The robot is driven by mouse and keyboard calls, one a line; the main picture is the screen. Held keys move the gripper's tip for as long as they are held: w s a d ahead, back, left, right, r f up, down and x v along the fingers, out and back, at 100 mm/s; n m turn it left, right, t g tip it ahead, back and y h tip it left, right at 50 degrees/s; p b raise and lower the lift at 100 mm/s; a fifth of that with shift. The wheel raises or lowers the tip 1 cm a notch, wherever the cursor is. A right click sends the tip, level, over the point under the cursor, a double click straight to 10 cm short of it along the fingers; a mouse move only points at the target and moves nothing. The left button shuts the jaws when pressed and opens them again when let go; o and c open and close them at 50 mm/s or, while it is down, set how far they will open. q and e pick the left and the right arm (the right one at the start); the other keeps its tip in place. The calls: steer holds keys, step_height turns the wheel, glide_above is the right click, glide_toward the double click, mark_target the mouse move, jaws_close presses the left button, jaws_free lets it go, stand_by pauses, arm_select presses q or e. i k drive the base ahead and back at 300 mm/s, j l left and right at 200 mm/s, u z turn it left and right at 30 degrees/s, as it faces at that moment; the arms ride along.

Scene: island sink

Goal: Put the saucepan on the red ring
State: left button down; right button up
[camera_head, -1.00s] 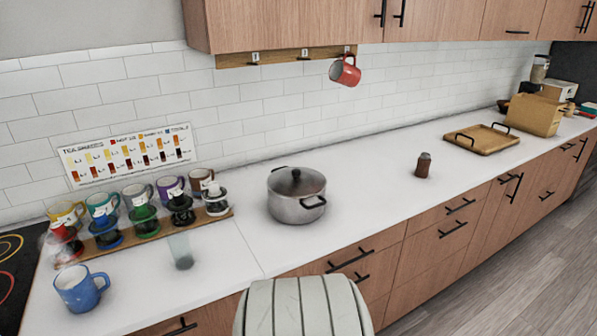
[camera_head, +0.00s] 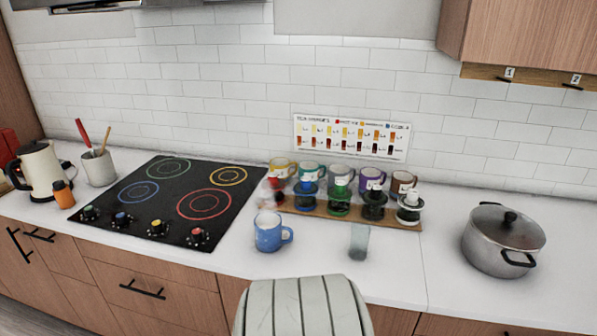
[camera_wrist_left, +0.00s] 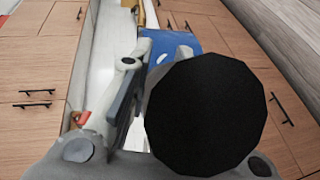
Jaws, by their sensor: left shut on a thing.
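The red ring (camera_head: 204,204) is the front right burner mark on the black cooktop (camera_head: 187,167), and it is bare. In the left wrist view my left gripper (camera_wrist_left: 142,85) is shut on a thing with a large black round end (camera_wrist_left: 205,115). A blue part (camera_wrist_left: 172,43) shows behind that end. The black end hides most of the held thing and one finger, so I cannot tell its full shape or whether it is the saucepan. A steel lidded pot (camera_head: 490,256) with black handles stands on the counter at the right. Neither gripper shows in the head view.
Right of the cooktop stand a blue mug (camera_head: 267,235), a clear glass (camera_head: 359,242) and a wooden rack (camera_head: 320,212) with several mugs and drippers. Left are a kettle (camera_head: 41,168), an orange bottle (camera_head: 63,195) and a utensil crock (camera_head: 98,168). All the burners are clear.

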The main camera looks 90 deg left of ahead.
mark_target(219, 210)
steer(key=u, duration=1.6)
steer(key=i+j+u, duration=0.1)
steer(key=j, duration=0.35)
steer(key=i+j+u, duration=0.15)
steer(key=j, duration=0.25)
steer(key=i+j+u, duration=0.1)
steer(key=i+j, duration=0.2)
steer(key=j, duration=0.1)
